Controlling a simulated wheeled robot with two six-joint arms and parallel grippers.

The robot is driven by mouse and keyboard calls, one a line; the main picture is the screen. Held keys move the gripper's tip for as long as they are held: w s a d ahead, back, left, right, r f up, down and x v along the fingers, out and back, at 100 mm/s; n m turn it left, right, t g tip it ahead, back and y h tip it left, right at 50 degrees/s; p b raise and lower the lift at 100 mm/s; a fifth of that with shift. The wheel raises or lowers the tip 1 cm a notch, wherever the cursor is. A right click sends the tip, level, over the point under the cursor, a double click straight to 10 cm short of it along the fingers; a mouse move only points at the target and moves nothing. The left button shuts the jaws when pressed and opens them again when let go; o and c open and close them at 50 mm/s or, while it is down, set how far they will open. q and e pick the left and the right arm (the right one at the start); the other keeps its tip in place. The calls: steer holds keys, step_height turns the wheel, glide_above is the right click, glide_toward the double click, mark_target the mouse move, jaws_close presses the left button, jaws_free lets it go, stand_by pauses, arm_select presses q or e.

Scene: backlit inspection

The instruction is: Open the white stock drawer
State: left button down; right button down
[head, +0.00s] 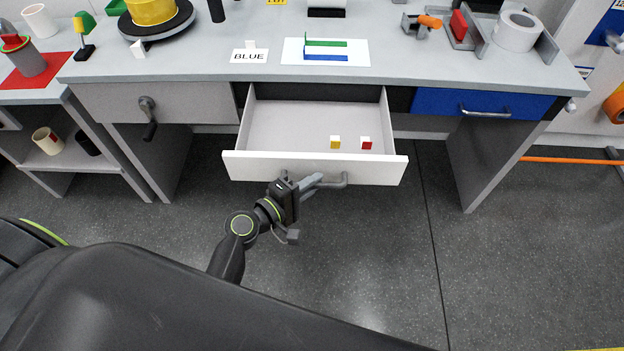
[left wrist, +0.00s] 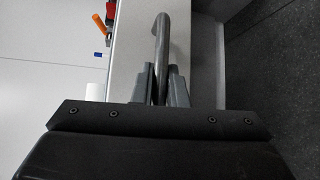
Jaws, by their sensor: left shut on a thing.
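The white stock drawer (head: 260,118) is pulled out from the middle of the workbench, with its inside in plain view. A small yellow block (head: 335,142) and a small red block (head: 366,143) with pale tops sit near its front. My left gripper (head: 313,183) is shut on the grey bar handle (head: 340,181) on the drawer's front. In the left wrist view, the two fingers (left wrist: 161,85) stand on either side of the handle (left wrist: 161,45), against the drawer's pale front (left wrist: 131,60). My right gripper does not show.
A blue drawer (head: 435,102) with its own handle is shut at the right. A grey panel (head: 100,103) with a dark crank (head: 148,118) is at the left. The floor in front is clear.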

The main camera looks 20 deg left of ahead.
arm_select(q)
steer(key=shift+s+d, duration=0.15)
steer(key=shift+s, duration=0.45)
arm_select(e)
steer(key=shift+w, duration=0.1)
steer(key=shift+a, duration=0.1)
arm_select(q)
steer(key=c, duration=1.5)
jaws_free()
steer(key=shift+o, duration=0.2)
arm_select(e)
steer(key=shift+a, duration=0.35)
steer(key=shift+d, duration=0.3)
